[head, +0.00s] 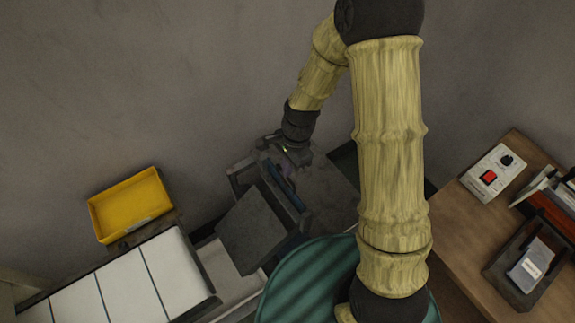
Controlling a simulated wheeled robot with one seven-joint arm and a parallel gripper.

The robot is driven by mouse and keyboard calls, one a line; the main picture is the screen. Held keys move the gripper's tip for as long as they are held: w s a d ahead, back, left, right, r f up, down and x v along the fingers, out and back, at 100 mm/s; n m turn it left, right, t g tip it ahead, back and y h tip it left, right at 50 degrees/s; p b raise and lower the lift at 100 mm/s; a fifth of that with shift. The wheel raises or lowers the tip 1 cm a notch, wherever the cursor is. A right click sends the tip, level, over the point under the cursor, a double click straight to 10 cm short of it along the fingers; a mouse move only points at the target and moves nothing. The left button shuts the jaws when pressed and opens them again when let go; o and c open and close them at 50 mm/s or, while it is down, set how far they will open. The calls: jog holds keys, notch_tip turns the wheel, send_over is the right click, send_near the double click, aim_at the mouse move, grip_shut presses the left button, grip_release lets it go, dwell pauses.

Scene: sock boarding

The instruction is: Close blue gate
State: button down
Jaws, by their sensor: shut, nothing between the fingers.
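A narrow dark-blue bar, which looks like the blue gate (285,188), runs along a dark grey machine (252,232) in the middle of the head view. My gripper (284,165) points down at the far end of this bar, small and dark against the machine. It is shut with nothing in it. I cannot tell whether it touches the gate. The gripper and wrist hide part of the gate's far end, so how far the gate stands open is unclear.
A yellow tray (130,205) stands at the left, beyond white panels (125,275). A wooden table (460,225) at the right holds a control box with a red switch (488,177) and a dark tray (500,268). A grey wall (200,80) stands behind.

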notch_tip(320, 180, down, 7)
jog(key=b, duration=0.4)
jog(key=shift+r, duration=0.15)
jog(key=shift+s, duration=0.15)
jog(key=shift+s+d, duration=0.1)
notch_tip(320, 180, up, 14)
jog(key=w+d+p, duration=0.1)
jog(key=w+d, duration=0.1)
jog(key=shift+w+p, duration=0.25)
jog(key=shift+p, duration=0.15)
jog(key=shift+a+r, duration=0.1)
